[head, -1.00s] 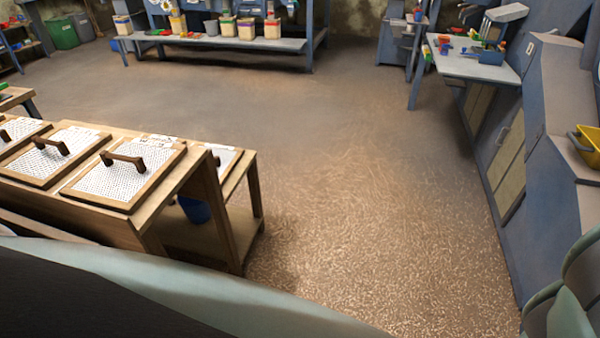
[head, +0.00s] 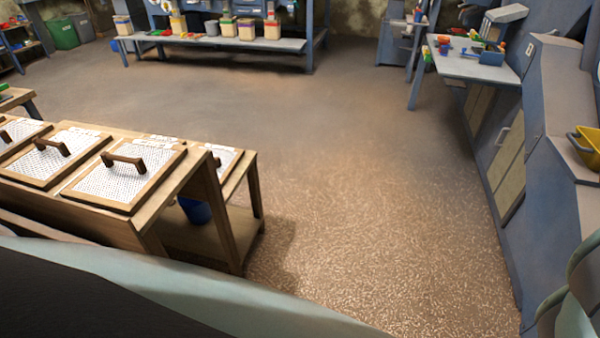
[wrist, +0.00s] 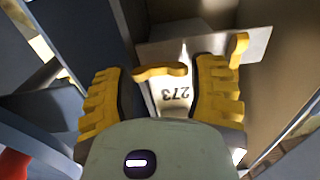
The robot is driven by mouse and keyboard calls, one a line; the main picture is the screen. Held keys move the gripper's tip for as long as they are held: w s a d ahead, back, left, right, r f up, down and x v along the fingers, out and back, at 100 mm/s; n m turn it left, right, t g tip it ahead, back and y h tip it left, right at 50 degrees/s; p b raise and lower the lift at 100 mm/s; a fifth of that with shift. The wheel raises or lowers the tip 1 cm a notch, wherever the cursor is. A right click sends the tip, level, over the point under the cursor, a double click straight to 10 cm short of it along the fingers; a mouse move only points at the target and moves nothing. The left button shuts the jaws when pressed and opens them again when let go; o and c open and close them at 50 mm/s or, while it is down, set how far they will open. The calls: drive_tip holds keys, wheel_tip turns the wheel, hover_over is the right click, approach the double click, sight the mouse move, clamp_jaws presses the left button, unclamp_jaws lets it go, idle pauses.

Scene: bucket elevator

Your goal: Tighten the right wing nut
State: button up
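In the wrist view, my gripper (wrist: 162,80) has two ridged yellow fingers spread apart. A yellow wing nut (wrist: 160,71) shows between the fingertips, with its wings lying roughly crosswise; I see a gap on its right and cannot tell if the left finger touches it. A second yellow wing nut (wrist: 238,50) stands to the right, beyond the right finger, with its wings more upright. Both are at a light metal plate (wrist: 205,46). The head view does not show the wing nuts.
In the head view, a grey-blue machine (head: 555,150) with a yellow scoop (head: 587,145) runs along the right. A wooden bench (head: 190,190) with mesh-topped boxes is at the left. The floor between is clear.

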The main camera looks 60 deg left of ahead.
drive_tip(key=c, duration=0.6)
drive_tip(key=shift+f, duration=0.1)
drive_tip(key=m+b, duration=0.1)
drive_tip(key=m, duration=0.1)
drive_tip(key=m+b, duration=0.2)
drive_tip(key=shift+s+f+b, duration=0.1)
drive_tip(key=shift+f+b, duration=0.1)
drive_tip(key=shift+b, duration=0.1)
drive_tip(key=m+b, duration=0.3)
drive_tip(key=m, duration=0.1)
drive_tip(key=shift+d+m, duration=0.1)
drive_tip(key=shift+m, duration=0.2)
drive_tip(key=m+b, duration=0.3)
drive_tip(key=m, duration=0.2)
drive_tip(key=shift+s+d, duration=0.1)
drive_tip(key=shift+s, duration=0.05)
drive_tip(key=shift+m+b, duration=0.9)
drive_tip(key=shift+m, duration=1.2)
